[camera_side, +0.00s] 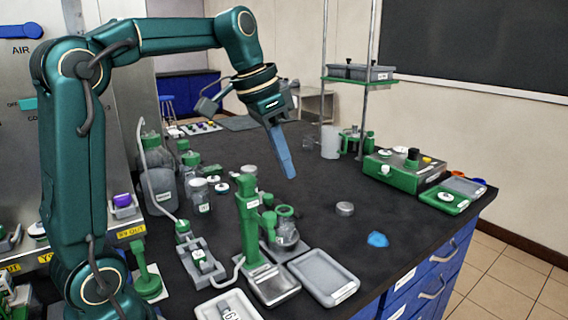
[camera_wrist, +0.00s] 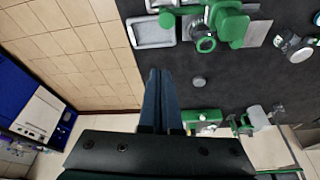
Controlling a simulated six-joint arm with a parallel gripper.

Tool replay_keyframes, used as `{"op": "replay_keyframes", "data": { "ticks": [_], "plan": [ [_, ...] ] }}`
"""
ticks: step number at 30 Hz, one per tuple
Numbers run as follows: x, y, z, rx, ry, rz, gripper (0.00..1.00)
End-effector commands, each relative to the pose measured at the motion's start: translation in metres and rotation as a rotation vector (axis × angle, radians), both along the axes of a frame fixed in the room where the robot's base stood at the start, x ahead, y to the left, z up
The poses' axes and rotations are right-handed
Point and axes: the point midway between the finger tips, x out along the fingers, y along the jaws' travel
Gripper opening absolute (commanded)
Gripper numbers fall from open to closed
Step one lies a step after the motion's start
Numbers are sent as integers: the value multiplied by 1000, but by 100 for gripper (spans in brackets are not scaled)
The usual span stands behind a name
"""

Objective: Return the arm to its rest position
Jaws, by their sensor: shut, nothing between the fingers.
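My gripper (camera_side: 290,172) is shut and empty, with its blue-grey fingers pointing down above the dark bench (camera_side: 310,235). The arm is bent over at the elbow and reaches out over the middle of the bench. In the wrist view the closed fingers (camera_wrist: 158,75) lie side by side, with the bench to their right and the tiled floor to their left. Nothing is held, and the fingertips are apart from the things on the bench.
Below stand a green stand (camera_side: 249,225), a grey tray (camera_side: 324,277) and several bottles. A small metal disc (camera_side: 345,209) and a blue blob (camera_side: 378,240) lie to the right. A green device (camera_side: 403,170) and a shelf rack (camera_side: 358,78) stand farther back. Open room remains mid-bench.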

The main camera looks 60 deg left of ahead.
Motion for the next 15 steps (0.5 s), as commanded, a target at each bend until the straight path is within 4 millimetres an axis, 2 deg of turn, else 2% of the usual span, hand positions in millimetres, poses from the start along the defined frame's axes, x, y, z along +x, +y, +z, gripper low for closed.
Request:
{"op": "replay_keyframes", "data": {
  "ticks": [5,8,11,15],
  "plan": [
    [-4,-3,13,3,-11,-12,0],
    [-12,-15,24,15,-43,-45,0],
    [-33,-32,27,30,-64,-83,0],
    [-71,-54,15,40,-95,-77,0]
  ]
}}
